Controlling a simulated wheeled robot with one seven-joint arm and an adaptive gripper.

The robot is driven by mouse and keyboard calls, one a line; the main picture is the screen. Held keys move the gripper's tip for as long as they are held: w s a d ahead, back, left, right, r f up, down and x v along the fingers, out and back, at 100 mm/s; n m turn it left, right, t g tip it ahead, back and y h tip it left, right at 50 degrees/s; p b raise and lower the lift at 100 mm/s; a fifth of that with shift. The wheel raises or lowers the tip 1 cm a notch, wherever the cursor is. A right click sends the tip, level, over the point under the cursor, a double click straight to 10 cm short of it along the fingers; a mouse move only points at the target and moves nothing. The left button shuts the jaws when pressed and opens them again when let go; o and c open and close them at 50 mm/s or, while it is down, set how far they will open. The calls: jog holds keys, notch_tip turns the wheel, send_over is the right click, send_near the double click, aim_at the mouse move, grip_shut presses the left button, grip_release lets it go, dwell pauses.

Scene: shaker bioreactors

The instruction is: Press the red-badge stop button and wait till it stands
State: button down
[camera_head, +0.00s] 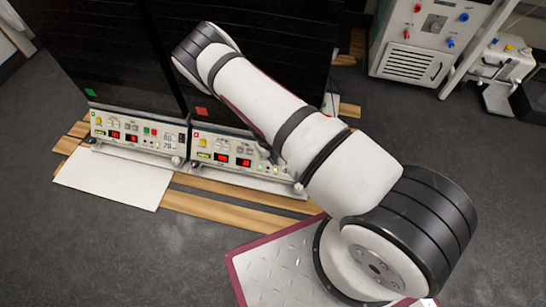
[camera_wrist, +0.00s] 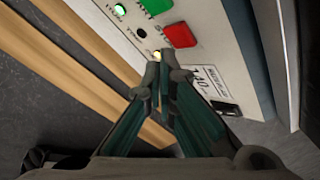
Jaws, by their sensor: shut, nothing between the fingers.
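The red-badge shaker (camera_head: 235,153) is the right one of two dark cabinets, with a red badge (camera_head: 201,111) on its front. Its button area is covered by my arm in the head view. In the wrist view, a red button (camera_wrist: 180,36) and a green button (camera_wrist: 155,6) sit side by side on the pale panel (camera_wrist: 205,55). My gripper (camera_wrist: 155,68) is shut and empty. Its tips are just below the red button in the picture, by a small yellow lamp (camera_wrist: 157,55). I cannot tell if they touch the panel. The gripper is hidden in the head view.
The green-badge shaker (camera_head: 135,133) stands close on the left, with lit red displays. Wooden slats (camera_head: 235,206) and a white board (camera_head: 110,178) lie on the floor in front. A white box with knobs (camera_head: 425,40) stands at the back right. Grey floor is open at the lower left.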

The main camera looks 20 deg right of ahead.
jog(key=shift+w+f, duration=0.1)
dwell(0.3)
jog(key=shift+w+d+f, duration=0.15)
jog(key=shift+f, duration=0.05)
jog(key=shift+w+d+f+b, duration=0.2)
jog(key=shift+w+f+b, duration=0.05)
jog(key=shift+b, duration=0.2)
dwell(0.7)
jog(key=shift+r, duration=0.1)
dwell(0.3)
jog(key=shift+s+a+r+p, duration=0.35)
jog(key=shift+s+r+p, duration=0.15)
jog(key=shift+p, duration=0.3)
jog(key=s+a+r+p, duration=0.1)
jog(key=p, duration=0.1)
jog(key=s+a+r+p, duration=0.1)
jog(key=s+r+p, duration=0.1)
jog(key=shift+a+r, duration=0.15)
dwell(0.8)
